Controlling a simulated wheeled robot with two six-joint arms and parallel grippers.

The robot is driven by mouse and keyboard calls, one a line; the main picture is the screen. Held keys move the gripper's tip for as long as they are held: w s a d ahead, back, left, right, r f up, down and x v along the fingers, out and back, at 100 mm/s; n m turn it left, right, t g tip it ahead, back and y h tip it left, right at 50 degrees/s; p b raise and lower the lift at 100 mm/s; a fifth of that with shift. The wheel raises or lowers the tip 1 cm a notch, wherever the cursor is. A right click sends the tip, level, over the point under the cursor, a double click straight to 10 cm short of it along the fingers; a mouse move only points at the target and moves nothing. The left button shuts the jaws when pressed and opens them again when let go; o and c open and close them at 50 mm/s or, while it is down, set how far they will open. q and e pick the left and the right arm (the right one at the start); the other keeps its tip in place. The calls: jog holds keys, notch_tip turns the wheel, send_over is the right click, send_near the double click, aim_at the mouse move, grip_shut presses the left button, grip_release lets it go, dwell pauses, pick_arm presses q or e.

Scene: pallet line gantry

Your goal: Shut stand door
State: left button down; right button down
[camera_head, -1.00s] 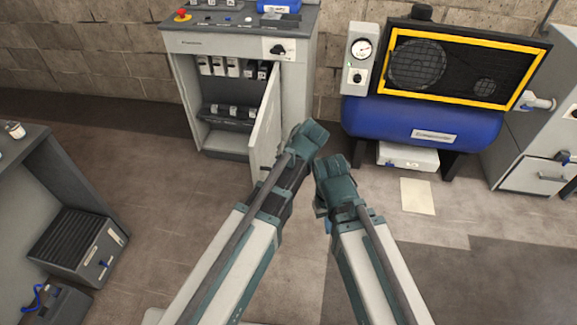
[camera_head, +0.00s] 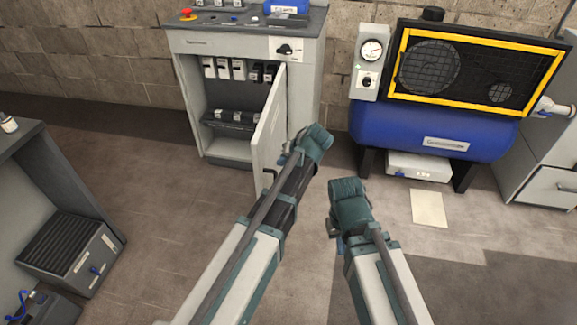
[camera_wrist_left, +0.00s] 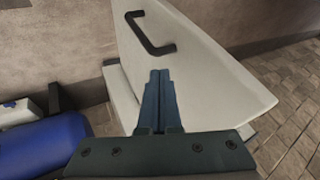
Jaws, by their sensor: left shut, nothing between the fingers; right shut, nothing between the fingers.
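The grey control stand (camera_head: 186,100) stands against the wall in the head view. Its door (camera_head: 268,132) hangs open, hinged on the right side of the opening and swung out toward me. In the left wrist view the pale door panel (camera_wrist_left: 225,80) carries a black bar handle (camera_wrist_left: 148,36). My left gripper (camera_wrist_left: 160,80) is shut and empty, in front of the door panel below the handle; whether it touches cannot be told. My right gripper (camera_head: 335,228) is shut, apart from the door.
A blue compressor (camera_head: 395,130) with a yellow-framed grille stands to the right, with a white box under it. A grey bench (camera_head: 20,140) with a dark unit (camera_head: 70,245) below is at left. The floor before the stand is clear.

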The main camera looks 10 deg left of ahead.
aim_at(263, 165)
pick_arm(q)
jog(key=shift+w+a+f, duration=0.1)
jog(key=shift+a+f, duration=0.1)
jog(key=shift+a, duration=0.6)
jog(key=shift+w+a+f, duration=0.1)
jog(key=shift+a+f, duration=0.15)
jog(key=shift+a, duration=0.6)
jog(key=shift+w+a+f, duration=0.1)
jog(key=shift+a+f, duration=0.1)
jog(key=shift+a, duration=0.6)
